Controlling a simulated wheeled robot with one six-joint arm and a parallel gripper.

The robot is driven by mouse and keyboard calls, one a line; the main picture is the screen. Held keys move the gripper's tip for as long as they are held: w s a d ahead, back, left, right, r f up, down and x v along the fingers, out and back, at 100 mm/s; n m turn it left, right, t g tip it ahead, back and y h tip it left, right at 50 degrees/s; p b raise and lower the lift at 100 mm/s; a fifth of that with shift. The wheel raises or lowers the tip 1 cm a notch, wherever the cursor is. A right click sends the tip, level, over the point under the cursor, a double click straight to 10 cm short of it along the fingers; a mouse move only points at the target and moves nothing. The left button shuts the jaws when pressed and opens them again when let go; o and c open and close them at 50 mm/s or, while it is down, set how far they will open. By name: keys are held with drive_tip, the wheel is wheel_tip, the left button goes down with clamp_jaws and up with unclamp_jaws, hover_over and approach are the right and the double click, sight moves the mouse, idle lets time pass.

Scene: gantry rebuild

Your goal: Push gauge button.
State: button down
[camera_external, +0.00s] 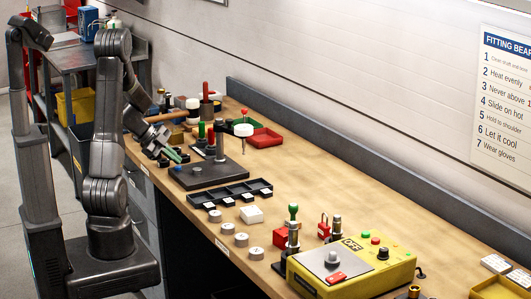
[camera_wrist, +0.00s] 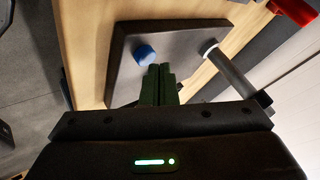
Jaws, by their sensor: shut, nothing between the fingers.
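A round blue button (camera_wrist: 145,55) sits on a dark plate (camera_wrist: 120,75) in the wrist view, near one corner of that plate. In the external view the dark plate (camera_external: 232,178) lies on the bench and bears upright posts. My gripper (camera_external: 180,157) is over the plate's left part, and the button is hard to make out there. In the wrist view my gripper (camera_wrist: 159,70) is shut and empty, its greenish fingertips just beside the button's lower right edge. I cannot tell whether they touch it.
A grey post (camera_wrist: 232,75) with a white collar rises right of the fingers. A black tray (camera_external: 230,194), white round pieces (camera_external: 241,239) and a yellow control box (camera_external: 350,268) lie nearer the camera. A red bin (camera_external: 265,139) stands behind. The bench's middle right is clear.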

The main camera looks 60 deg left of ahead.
wheel_tip(320, 180, up, 6)
drive_tip(key=p, duration=0.7)
drive_tip(key=shift+p, duration=0.4)
